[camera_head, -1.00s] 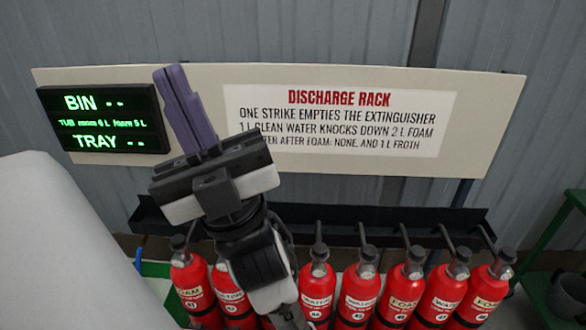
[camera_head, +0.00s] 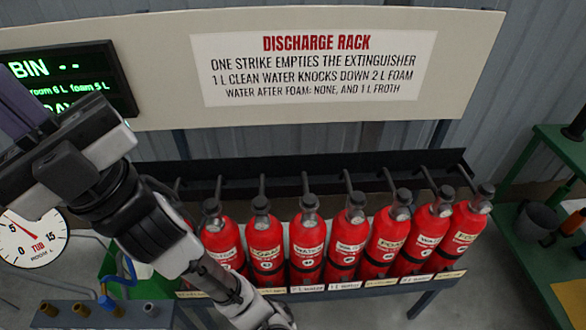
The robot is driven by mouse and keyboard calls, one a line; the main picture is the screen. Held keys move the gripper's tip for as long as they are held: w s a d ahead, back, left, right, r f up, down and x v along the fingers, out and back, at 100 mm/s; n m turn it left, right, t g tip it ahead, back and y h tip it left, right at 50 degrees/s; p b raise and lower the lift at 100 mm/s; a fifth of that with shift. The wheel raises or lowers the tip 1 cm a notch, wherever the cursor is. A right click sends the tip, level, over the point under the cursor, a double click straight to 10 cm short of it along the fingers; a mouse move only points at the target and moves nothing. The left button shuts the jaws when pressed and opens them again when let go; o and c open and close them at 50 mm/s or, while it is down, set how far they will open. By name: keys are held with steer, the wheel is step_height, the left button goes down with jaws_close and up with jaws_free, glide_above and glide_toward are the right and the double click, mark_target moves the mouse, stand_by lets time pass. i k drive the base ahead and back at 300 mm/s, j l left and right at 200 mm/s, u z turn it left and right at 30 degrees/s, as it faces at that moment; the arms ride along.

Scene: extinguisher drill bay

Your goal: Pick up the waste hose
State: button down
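My gripper (camera_head: 22,108) is at the upper left, in front of the display, with purple fingers close together. It looks shut, and I see nothing between the fingers; part of it is cut off by the left edge. A short blue hose with a blue end (camera_head: 108,302) is at the lower left, on a dark rail (camera_head: 88,317) among brass-coloured fittings. It bears no readable label, so I cannot tell whether it is the waste hose. My gripper is well above it and apart from it.
Several red extinguishers (camera_head: 307,250) stand in a row on a rack under a dark ledge (camera_head: 290,170). A round gauge (camera_head: 33,238) is at the left, a green container (camera_head: 112,266) behind the hose. A green bench (camera_head: 540,215) stands at the right.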

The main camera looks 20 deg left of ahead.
mark_target(105, 302)
steer(key=k+l+u, duration=0.2)
steer(key=k+u, duration=0.2)
steer(key=k, duration=0.15)
steer(key=u, duration=1.25)
steer(key=k+j, duration=0.1)
steer(key=k, duration=0.2)
steer(key=k+j, duration=0.1)
steer(key=k, duration=0.2)
steer(key=u, duration=0.05)
